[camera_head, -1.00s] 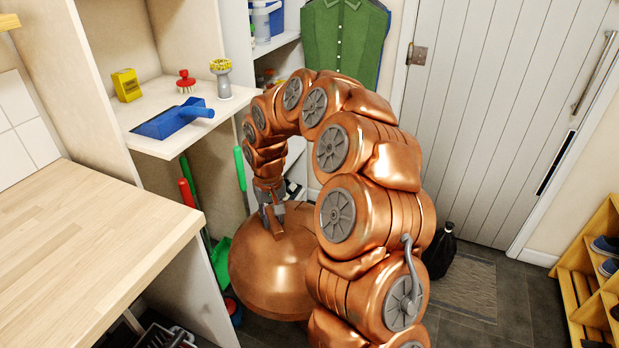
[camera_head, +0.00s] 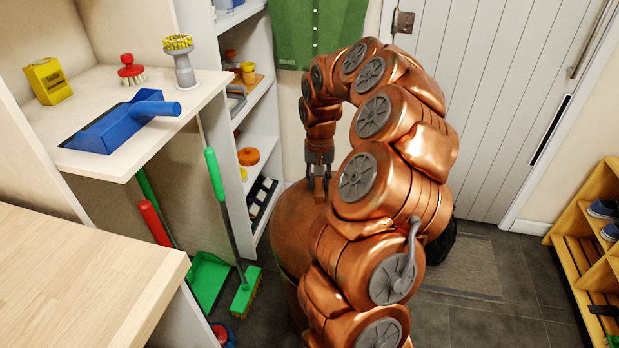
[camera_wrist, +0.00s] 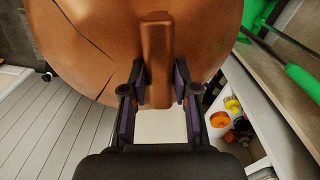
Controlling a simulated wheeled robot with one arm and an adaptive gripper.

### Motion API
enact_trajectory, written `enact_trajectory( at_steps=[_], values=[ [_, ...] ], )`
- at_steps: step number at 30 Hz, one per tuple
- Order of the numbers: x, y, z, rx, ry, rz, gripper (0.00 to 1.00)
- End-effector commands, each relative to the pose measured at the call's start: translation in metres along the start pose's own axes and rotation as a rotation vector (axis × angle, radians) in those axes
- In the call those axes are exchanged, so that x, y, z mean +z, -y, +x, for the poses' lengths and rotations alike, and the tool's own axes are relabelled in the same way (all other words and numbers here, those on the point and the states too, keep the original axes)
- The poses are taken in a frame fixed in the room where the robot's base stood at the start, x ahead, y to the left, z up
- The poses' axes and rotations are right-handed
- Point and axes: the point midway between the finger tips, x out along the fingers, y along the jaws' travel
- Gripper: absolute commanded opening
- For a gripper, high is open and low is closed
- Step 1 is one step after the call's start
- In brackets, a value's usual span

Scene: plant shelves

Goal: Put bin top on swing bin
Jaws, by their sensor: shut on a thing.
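The bin top is a large copper-coloured dome (camera_head: 293,222), partly hidden behind my arm in the head view. In the wrist view the dome (camera_wrist: 100,45) fills the upper part, with a dark curved seam on its left. A bar-like copper handle (camera_wrist: 155,50) stands out from it. My gripper (camera_head: 318,184) is at the top of the dome. In the wrist view my gripper (camera_wrist: 160,90) has its fingers on both sides of the handle, shut on it. A rim line shows low on the dome.
A white shelf (camera_head: 190,95) holds a blue dustpan (camera_head: 120,122), brushes and a yellow box. A green broom (camera_head: 243,290) and green dustpan (camera_head: 208,280) are left of the dome. A wooden counter (camera_head: 75,285) is near left. Floor is clear at right, before a shoe rack (camera_head: 590,255).

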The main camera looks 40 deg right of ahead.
Motion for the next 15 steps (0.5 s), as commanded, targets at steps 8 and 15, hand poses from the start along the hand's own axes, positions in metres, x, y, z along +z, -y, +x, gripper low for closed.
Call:
enact_trajectory(
  at_steps=[8,15],
  values=[
    [-0.001,-0.004,0.009,-0.001,-0.002,0.008,0.00],
    [-0.001,-0.004,0.029,0.000,-0.001,0.006,0.00]
  ],
)
